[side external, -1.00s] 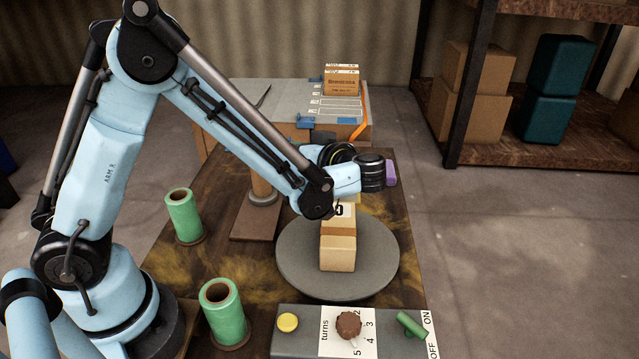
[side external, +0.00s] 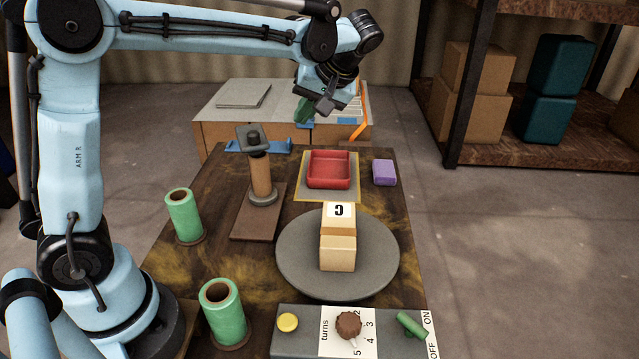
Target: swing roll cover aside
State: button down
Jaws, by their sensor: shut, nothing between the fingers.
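A brown roll (side external: 261,175) stands upright on a post with a brown base plate, left of centre on the work table. A grey square plate with a dark knob (side external: 253,139), which looks like the roll cover, sits over the top of the post. My gripper (side external: 319,107) is above and to the right of it, over the far end of the table, apart from it. It is shut and empty. A green part (side external: 303,110) shows beside the fingers; I cannot tell whether it belongs to the gripper.
A grey turntable (side external: 295,276) carries stacked tan boxes (side external: 338,250). A red tray (side external: 328,170) and a purple block (side external: 384,172) lie behind it. Green rolls (side external: 184,217) stand at the left. A control panel (side external: 300,345) is in front, and a bench (side external: 215,107) stands behind.

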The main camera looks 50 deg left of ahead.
aim_at(263, 142)
jog(key=s+a+f, duration=0.1)
jog(key=a+f, duration=0.1)
jog(key=s+a+f, duration=0.1)
jog(key=a+f, duration=0.3)
jog(key=shift+s+a, duration=0.25)
jog(key=shift+s, duration=0.15)
jog(key=shift+s+a, duration=0.3)
jog(key=shift+s, duration=0.05)
jog(key=shift+r, duration=0.1)
